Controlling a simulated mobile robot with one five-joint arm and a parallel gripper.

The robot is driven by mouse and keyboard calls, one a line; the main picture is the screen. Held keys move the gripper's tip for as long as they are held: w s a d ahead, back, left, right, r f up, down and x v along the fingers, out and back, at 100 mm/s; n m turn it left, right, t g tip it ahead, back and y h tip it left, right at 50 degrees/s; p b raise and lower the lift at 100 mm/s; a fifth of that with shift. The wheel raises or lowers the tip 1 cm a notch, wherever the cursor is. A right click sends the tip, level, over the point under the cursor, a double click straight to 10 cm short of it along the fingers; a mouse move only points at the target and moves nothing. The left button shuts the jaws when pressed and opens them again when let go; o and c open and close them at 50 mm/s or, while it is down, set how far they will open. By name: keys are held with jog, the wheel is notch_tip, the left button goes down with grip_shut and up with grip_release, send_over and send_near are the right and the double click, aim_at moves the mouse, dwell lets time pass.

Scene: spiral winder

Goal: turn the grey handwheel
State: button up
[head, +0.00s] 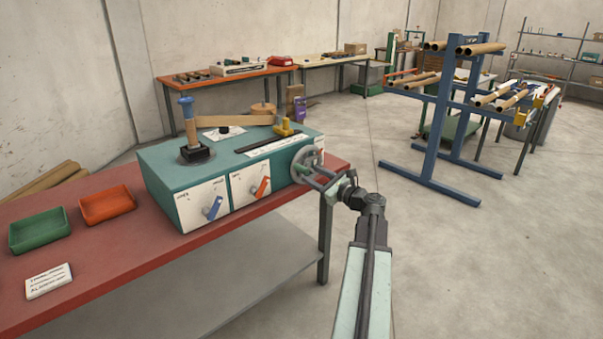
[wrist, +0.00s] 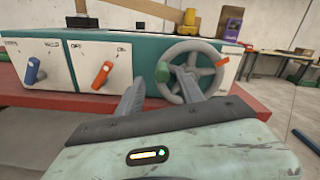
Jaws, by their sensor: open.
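The grey handwheel (head: 306,163) is on the front right of the teal spiral winder (head: 165,168). My gripper (head: 325,178) is in front of the handwheel. I cannot tell whether a finger touches the wheel.
The winder's front has a blue lever (head: 213,208) and an orange lever (head: 262,187) left of the wheel. The winder stands on a red bench (head: 120,245) with a green tray (head: 39,230) and an orange tray (head: 107,204). A blue rack (head: 440,120) stands right; floor between is clear.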

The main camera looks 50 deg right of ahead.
aim_at(307, 172)
jog(key=w, duration=0.6)
jog(key=shift+w+d, duration=0.2)
jog(key=shift+d, duration=0.15)
grip_shut()
dwell(0.9)
